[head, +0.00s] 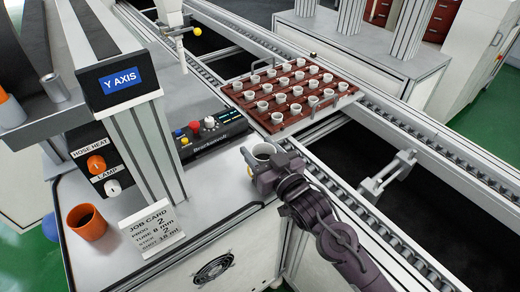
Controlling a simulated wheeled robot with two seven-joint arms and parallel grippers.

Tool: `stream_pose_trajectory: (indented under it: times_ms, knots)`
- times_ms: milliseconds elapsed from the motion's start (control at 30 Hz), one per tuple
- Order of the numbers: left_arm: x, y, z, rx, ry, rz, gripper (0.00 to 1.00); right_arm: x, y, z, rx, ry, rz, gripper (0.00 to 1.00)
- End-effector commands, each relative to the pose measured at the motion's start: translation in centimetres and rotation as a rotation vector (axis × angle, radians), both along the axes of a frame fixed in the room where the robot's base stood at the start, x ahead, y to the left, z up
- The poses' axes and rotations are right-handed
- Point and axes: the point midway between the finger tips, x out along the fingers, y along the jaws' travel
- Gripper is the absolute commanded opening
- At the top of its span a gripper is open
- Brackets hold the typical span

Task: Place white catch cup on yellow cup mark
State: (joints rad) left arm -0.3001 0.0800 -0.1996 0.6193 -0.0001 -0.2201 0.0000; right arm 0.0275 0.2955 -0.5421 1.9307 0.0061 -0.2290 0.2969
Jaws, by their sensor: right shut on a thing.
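My right gripper (262,168) reaches in from the lower right and is shut on the white catch cup (263,149). The cup looks upright, with its open rim showing above the fingers; its lower part is hidden by the gripper. It is at the right edge of the grey machine top, beside the conveyor. I cannot tell whether its base touches the surface. A small yellow patch shows at the left side of the gripper; I cannot tell whether it is the yellow cup mark. My left gripper is not in view.
A brown tray (275,126) with several small white cups sits on the conveyor (395,118). A control box (208,135) with knobs stands behind the gripper. An orange cup (87,222) and a job card (152,227) stand at left. The machine top between card and gripper is clear.

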Motion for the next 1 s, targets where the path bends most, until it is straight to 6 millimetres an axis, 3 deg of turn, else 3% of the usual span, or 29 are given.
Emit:
stream_pose_trajectory:
  times_ms: [33,67,233,567,667,1000]
  knots:
    - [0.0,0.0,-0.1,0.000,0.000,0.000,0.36,0.0,0.0,-0.2,-0.001,0.001,0.000,0.29]
    - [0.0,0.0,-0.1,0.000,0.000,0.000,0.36,0.0,0.0,-0.3,-0.001,0.001,0.000,0.52]
    - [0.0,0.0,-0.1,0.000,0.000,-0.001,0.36,0.0,0.0,-0.2,-0.001,0.001,0.000,0.73]
    - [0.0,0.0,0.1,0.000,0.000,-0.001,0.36,-0.1,0.0,0.2,0.000,0.000,0.000,0.73]
    - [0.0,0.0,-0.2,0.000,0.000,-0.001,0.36,-1.0,-0.7,-0.1,-0.002,0.001,0.000,0.73]
    - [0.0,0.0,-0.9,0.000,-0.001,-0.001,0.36,-7.2,-4.4,-0.2,-0.002,0.003,0.001,0.73]
